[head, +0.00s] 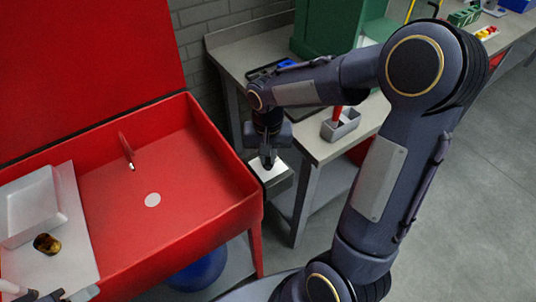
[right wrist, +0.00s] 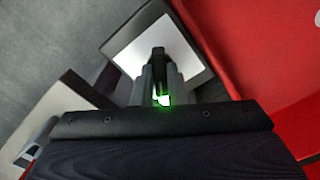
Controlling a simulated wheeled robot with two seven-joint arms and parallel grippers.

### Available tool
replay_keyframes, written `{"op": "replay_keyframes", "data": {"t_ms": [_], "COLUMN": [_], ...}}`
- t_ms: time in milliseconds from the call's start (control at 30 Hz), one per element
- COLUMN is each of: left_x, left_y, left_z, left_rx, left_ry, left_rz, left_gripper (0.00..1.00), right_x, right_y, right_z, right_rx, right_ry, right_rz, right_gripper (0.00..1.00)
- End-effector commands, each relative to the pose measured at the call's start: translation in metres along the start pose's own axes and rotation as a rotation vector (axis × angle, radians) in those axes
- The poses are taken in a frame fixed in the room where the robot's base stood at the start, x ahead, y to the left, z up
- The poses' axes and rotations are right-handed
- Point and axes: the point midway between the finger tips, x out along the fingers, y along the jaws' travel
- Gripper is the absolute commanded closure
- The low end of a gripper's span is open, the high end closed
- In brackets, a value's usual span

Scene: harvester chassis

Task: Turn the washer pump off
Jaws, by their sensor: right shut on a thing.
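The red washer (head: 170,158) fills the left of the head view, with its spout (head: 127,150) over the basin. A grey box with a white top plate (head: 276,174) is at the washer's right side. In the right wrist view the white plate (right wrist: 138,48) carries a black lever-like switch (right wrist: 158,56). A green light glows close to its near end. My right gripper (head: 268,160) is directly above the box, its fingers (right wrist: 160,76) shut on the switch. Part of my left gripper (head: 45,295) shows at the bottom left edge, largely cut off.
A white tray (head: 32,208) and a brown jar (head: 46,243) are on the washer's left side. A workbench (head: 325,150) with a grey bin (head: 341,125) stands just right of the box. A blue drum (head: 198,272) is below the washer. Open floor lies right.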

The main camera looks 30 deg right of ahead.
Motion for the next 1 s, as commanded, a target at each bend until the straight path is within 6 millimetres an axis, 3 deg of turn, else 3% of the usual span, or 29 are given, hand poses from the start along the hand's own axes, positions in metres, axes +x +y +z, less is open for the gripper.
{"op": "replay_keyframes", "data": {"t_ms": [600,1000], "left_x": [0.0002,-0.0002], "left_y": [-0.0001,0.0001], "left_z": [0.0001,-0.0001], "left_rx": [0.000,0.000], "left_ry": [0.000,0.000], "left_rz": [0.000,0.000], "left_gripper": [0.64,0.64], "right_x": [-0.0009,-0.0009], "right_y": [-0.0001,0.0000], "right_z": [-0.0002,-0.0004], "right_rx": [-0.456,-0.580], "right_ry": [0.001,0.001], "right_rz": [0.000,0.000], "right_gripper": [1.00,1.00]}}
